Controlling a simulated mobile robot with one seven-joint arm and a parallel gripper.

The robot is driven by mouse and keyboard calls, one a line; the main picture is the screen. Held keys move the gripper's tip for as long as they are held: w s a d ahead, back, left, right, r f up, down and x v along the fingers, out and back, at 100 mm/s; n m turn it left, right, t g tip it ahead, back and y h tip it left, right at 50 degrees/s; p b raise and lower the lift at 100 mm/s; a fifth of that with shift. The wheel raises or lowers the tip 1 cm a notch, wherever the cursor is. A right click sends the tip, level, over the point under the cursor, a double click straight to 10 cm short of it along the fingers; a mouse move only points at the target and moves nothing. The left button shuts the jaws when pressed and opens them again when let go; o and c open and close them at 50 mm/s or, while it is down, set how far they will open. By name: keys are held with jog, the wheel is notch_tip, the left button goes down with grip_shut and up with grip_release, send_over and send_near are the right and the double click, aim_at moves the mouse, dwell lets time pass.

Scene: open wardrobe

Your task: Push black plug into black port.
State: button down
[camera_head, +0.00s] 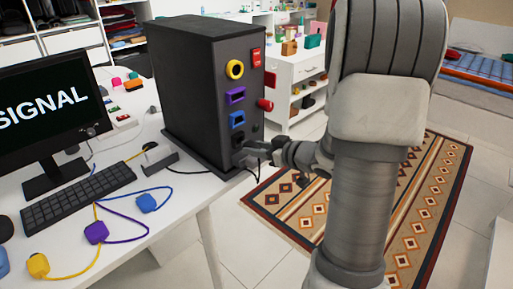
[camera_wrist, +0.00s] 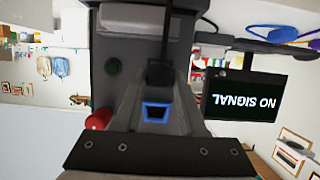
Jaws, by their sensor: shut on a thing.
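The black tower (camera_head: 200,85) stands upright at the table's right edge, with yellow, purple and blue ports down its front. The black port (camera_head: 238,138) is below the blue one, dark and partly hidden by my gripper. My gripper (camera_head: 252,149) is at the lower front of the tower and shut on the black plug. In the wrist view, which is upside down, the black plug (camera_wrist: 160,74) sits between my fingertips (camera_wrist: 158,84), with its cable running up the picture. The plug hides the port there, so I cannot tell how deep it sits.
Blue (camera_head: 146,202), purple (camera_head: 96,232) and yellow (camera_head: 38,265) plugs lie on the white table by the keyboard (camera_head: 78,196). Open floor with a rug lies right of the table.

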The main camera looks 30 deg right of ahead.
jog(key=shift+w+a, duration=0.25)
jog(key=shift+w, duration=0.4)
jog(key=shift+w+a, duration=0.2)
jog(key=shift+w, duration=0.4)
jog(key=shift+c, duration=2)
grip_release()
jog(key=p+v, duration=0.2)
jog(key=v, duration=1.5)
jog(key=shift+s+p, duration=0.25)
jog(key=shift+p, duration=0.1)
jog(key=shift+w+r, duration=0.1)
